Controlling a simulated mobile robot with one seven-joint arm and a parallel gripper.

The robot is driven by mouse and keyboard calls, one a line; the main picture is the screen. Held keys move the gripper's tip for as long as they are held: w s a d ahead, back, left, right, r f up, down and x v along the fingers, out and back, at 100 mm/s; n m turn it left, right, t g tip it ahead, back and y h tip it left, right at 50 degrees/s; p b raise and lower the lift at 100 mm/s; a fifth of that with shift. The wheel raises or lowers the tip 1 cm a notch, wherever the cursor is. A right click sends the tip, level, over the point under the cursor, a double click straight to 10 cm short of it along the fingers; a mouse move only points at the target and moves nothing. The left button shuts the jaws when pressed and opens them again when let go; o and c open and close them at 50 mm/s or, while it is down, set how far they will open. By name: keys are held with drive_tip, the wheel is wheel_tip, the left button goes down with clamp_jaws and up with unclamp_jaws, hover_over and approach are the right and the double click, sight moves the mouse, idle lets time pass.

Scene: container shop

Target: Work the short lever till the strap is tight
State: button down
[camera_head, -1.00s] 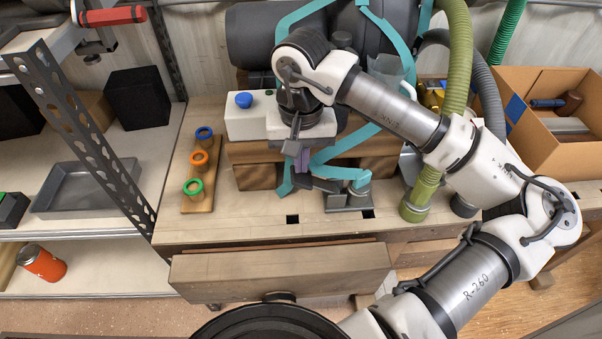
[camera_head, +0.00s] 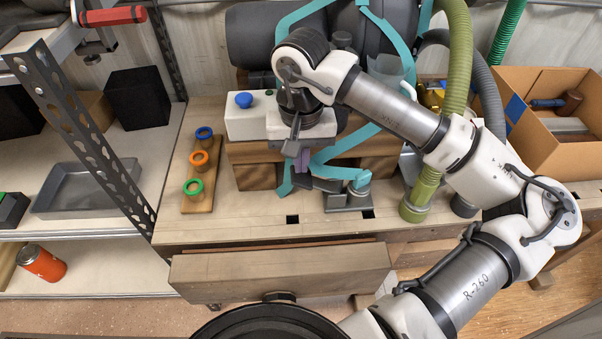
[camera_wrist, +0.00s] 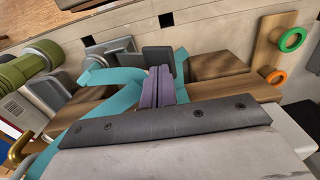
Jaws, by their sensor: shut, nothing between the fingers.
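The teal strap (camera_head: 345,147) runs over a dark rounded bundle, then down past the wooden blocks to a grey ratchet (camera_head: 348,198) on the bench top. A short dark lever (camera_head: 322,184) sticks out to the left from the ratchet. My gripper (camera_head: 302,164) points down beside the strap, just above the lever's left end. In the wrist view its purple fingers (camera_wrist: 158,88) are together with nothing between them. I cannot tell whether the fingers touch the lever.
A white box with a blue button (camera_head: 243,100) stands left of my gripper. A wooden rack (camera_head: 200,170) holds blue, orange and green rings. A green hose (camera_head: 425,185) stands right of the ratchet. An open cardboard box (camera_head: 545,140) is at the right.

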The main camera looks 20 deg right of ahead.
sight(301, 180)
drive_tip(key=shift+f, duration=0.1)
wheel_tip(301, 180, down, 6)
drive_tip(key=b, duration=0.7)
drive_tip(key=shift+r+p, duration=1.5)
drive_tip(key=shift+r, duration=1.65)
